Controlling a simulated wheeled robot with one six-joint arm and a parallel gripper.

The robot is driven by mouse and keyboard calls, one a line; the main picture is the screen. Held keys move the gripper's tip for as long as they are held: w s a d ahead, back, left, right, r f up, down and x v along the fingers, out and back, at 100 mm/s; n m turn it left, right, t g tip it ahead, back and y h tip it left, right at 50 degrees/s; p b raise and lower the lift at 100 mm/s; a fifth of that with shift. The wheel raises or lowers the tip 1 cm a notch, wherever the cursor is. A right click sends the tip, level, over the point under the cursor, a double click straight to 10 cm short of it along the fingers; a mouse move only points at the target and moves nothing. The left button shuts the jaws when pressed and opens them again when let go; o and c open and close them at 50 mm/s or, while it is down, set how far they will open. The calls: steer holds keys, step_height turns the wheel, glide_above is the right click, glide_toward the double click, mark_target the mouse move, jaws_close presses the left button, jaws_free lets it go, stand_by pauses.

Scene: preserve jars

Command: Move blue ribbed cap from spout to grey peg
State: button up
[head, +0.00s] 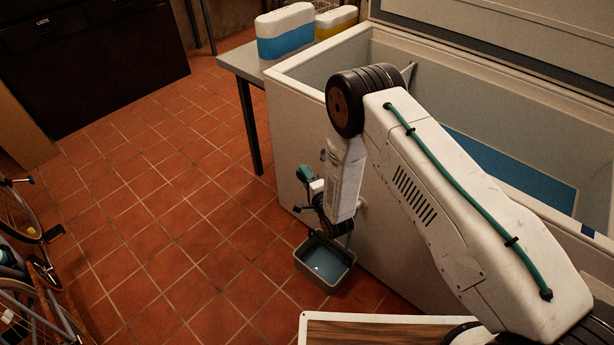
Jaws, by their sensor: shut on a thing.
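My gripper (305,208) is small in the head view, low beside the front wall of the white chest freezer (290,110) and above a grey tub. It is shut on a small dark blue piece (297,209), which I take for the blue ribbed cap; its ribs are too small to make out. A small pale stub on the freezer wall, perhaps the spout (362,204), shows just right of my wrist. I cannot make out the grey peg.
The grey tub (340,278) on the tiled floor holds pale blue liquid. A grey table (240,62) bears blue and yellow containers at the back. Bicycles (30,270) stand at the left. A wood-topped white-edged board (390,318) lies in front. The floor at left centre is clear.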

steer(key=shift+w+d, duration=0.9)
steer(key=shift+w, duration=0.2)
steer(key=shift+w+d, duration=0.9)
steer(key=shift+w, duration=0.2)
steer(key=shift+w+d, duration=0.1)
steer(key=shift+w, duration=0.05)
steer(key=shift+w+d, duration=0.1)
steer(key=shift+w, duration=0.05)
steer(key=shift+w+d, duration=1)
steer(key=shift+w, duration=0.25)
stand_by(1.0)
steer(key=o, duration=0.9)
steer(key=v, duration=0.7)
steer(key=shift+s+d, duration=0.2)
steer(key=shift+s, duration=0.1)
